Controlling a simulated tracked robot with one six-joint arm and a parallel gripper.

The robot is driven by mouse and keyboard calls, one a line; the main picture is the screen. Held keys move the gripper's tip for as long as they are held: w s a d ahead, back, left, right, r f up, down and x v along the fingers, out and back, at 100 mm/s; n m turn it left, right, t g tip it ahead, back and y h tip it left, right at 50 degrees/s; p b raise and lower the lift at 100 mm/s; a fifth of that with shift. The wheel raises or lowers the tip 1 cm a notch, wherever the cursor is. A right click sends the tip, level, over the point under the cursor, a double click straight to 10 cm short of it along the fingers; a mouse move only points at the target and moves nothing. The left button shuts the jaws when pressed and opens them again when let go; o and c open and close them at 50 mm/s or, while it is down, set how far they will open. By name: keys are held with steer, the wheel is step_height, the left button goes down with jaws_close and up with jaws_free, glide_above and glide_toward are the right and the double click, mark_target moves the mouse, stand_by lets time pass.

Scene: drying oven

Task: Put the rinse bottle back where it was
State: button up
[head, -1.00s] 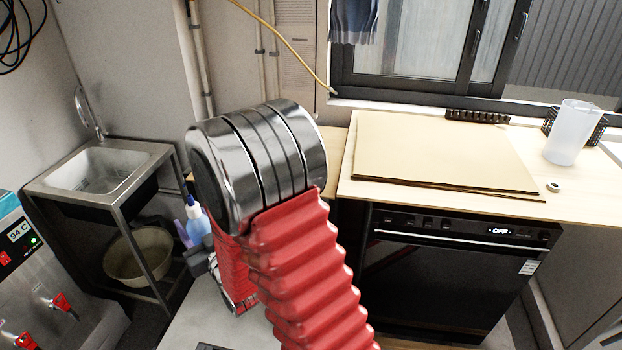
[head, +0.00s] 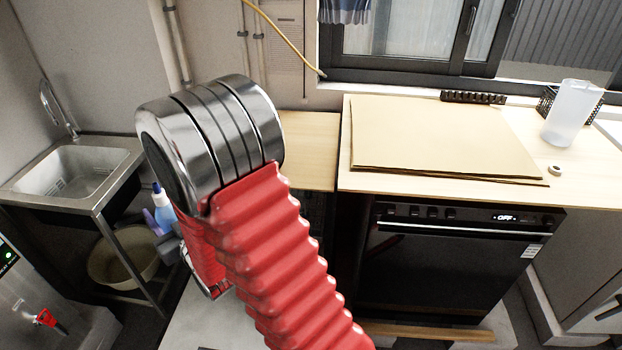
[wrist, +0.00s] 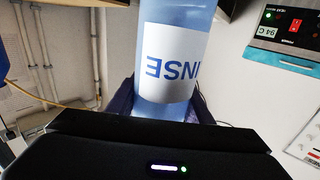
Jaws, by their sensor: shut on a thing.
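The rinse bottle (wrist: 172,55) is pale blue with a white label, of which the letters "NSE" show upside down in the wrist view. In the head view the bottle (head: 162,197) shows in part behind my red arm, with a blue cap on top, upright or nearly so. My gripper (wrist: 165,105) is shut on the bottle. In the head view my arm hides most of the gripper and the bottle's lower part.
A steel sink (head: 72,170) stands at the left with a basin (head: 125,255) under it. A wooden counter (head: 308,150) runs along the wall. Cardboard sheets (head: 440,138) and a translucent jug (head: 572,112) are on the worktop above a dark oven (head: 430,265), its display reading OFF.

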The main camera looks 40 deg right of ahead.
steer(key=s+d+m+h, duration=0.1)
steer(key=s+d, duration=0.4)
steer(key=d, duration=0.6)
steer(key=s+d+m+g+h, duration=0.1)
steer(key=s+d+h, duration=0.3)
steer(key=d, duration=0.6)
steer(key=s+d+r+m+h, duration=0.1)
steer(key=s+d, duration=0.4)
steer(key=d, duration=0.6)
steer(key=shift+s+d+m+g+h, duration=0.35)
steer(key=shift+m+h, duration=0.35)
steer(key=shift+m, duration=0.2)
steer(key=w+d, duration=0.9)
steer(key=d, duration=0.1)
steer(key=shift+d, duration=0.4)
steer(key=w+d, duration=0.2)
steer(key=d, duration=0.1)
steer(key=shift+w+f, duration=0.2)
steer(key=shift+f, duration=0.1)
